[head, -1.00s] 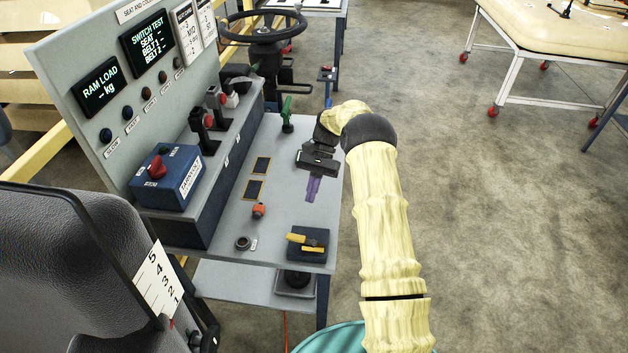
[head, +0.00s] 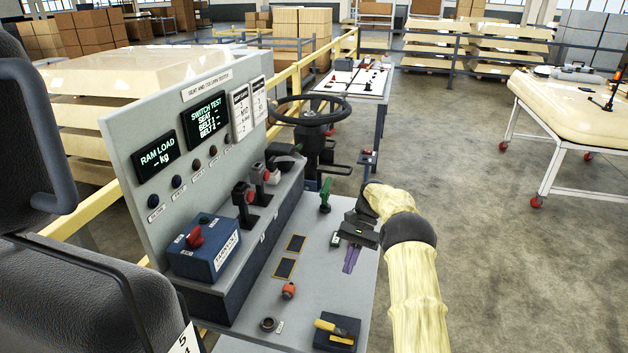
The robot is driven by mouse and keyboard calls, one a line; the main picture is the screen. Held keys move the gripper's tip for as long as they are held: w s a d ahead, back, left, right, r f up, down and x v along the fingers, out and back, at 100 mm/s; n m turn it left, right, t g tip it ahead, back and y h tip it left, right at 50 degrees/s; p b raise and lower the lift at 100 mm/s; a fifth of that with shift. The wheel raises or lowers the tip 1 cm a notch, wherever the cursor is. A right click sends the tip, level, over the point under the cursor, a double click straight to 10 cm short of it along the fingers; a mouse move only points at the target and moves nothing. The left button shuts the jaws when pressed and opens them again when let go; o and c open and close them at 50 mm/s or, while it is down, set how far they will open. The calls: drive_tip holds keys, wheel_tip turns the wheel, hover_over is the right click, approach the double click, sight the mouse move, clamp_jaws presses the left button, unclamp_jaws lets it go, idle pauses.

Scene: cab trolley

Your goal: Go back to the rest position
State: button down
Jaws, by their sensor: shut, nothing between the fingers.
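My gripper (head: 351,260) has purple fingers and hangs, pointing down, over the right part of the grey trolley top (head: 255,310). Its fingers are together with nothing between them. I cannot tell exactly how high the tips are above the top. My arm, in a cream sleeve, comes in from the lower right.
A blue box with a red knob (head: 203,249), levers (head: 243,206), a green-handled switch (head: 325,195), an orange knob (head: 288,291) and a yellow-handled block (head: 337,333) are on the trolley. A black steering wheel (head: 311,112) stands behind. A seat is at left. Open floor (head: 480,260) lies right.

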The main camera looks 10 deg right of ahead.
drive_tip(key=s+a+r+n+t+h+p, duration=0.25)
drive_tip(key=s+r+t+h, duration=0.2)
drive_tip(key=s+r, duration=0.4)
drive_tip(key=s+r+n+t, duration=0.2)
drive_tip(key=s+n+t, duration=0.2)
drive_tip(key=s, duration=1.3)
drive_tip(key=shift+s+d+r+n+t+h, duration=0.2)
drive_tip(key=shift+r+n+t+h, duration=0.2)
drive_tip(key=shift+t, duration=0.25)
